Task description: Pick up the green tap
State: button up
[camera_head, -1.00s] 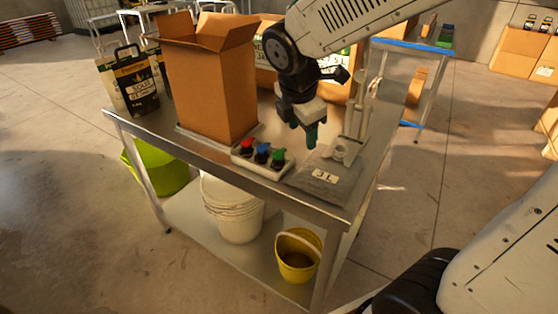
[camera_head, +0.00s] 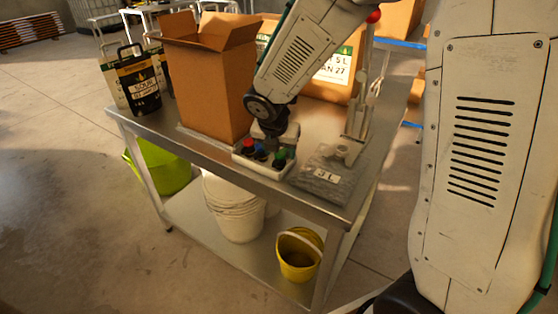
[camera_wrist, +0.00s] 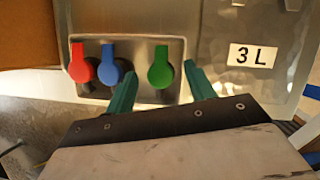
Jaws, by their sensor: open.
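The green tap (camera_wrist: 161,68) sits at the right end of a row in a pale tray (camera_wrist: 177,52), on the metal table. It also shows in the head view (camera_head: 280,158), at the right of the tray and close to my gripper. My gripper (camera_wrist: 160,84) is open, its two green fingers pointing toward the tray. In the wrist view the green tap lies between and just beyond the fingertips. The left fingertip is near the blue tap and the right one is to the right of the green tap. I cannot tell whether either finger touches anything.
A blue tap (camera_wrist: 109,68) and a red tap (camera_wrist: 80,64) stand left of the green one. The table's front edge is close.

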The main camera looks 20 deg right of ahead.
jog(key=shift+f, duration=0.2)
jog(key=shift+r, duration=0.1)
jog(key=c, duration=1)
